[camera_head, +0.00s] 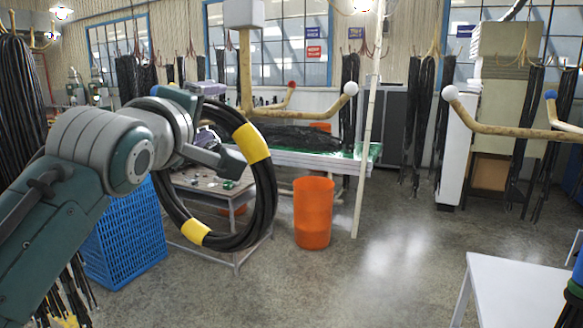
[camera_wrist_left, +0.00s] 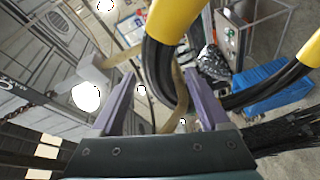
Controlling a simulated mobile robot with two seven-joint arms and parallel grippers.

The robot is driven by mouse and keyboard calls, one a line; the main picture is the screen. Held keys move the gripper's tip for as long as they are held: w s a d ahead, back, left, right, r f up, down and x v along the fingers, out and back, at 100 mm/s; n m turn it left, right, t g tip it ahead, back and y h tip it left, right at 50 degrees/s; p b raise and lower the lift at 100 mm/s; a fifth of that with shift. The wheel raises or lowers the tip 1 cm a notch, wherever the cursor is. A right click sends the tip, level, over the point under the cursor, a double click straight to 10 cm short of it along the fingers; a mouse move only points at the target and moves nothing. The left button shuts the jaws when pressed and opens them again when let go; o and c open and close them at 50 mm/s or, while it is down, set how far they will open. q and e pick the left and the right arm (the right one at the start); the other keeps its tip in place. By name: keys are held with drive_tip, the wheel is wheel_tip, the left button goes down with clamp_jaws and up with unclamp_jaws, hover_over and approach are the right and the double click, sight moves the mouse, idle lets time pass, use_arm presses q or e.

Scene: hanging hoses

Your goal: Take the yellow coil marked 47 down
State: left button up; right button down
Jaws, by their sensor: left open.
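A black hose coil (camera_head: 264,195) with yellow bands hangs upright in front of my left arm in the head view. No number can be read on it. My left gripper (camera_head: 222,128) is at the coil's upper part, with one finger showing in front of the ring. In the left wrist view the open jaws (camera_wrist_left: 160,78) stand either side of the black hose (camera_wrist_left: 158,72), with a yellow band just above. The hose looks to lie between the fingers, not clamped. What bears the coil is hidden. My right gripper is not in view.
A wooden hanger (camera_head: 247,75) behind the coil has arms ending in red and white balls. An orange bin (camera_head: 313,212), a blue crate (camera_head: 125,235) and a small table (camera_head: 215,188) stand below. A white table (camera_head: 530,285) is at lower right. The middle floor is clear.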

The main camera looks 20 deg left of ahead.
use_arm(q)
clamp_jaws()
idle(0.7)
idle(0.7)
drive_tip(key=shift+r, duration=0.15)
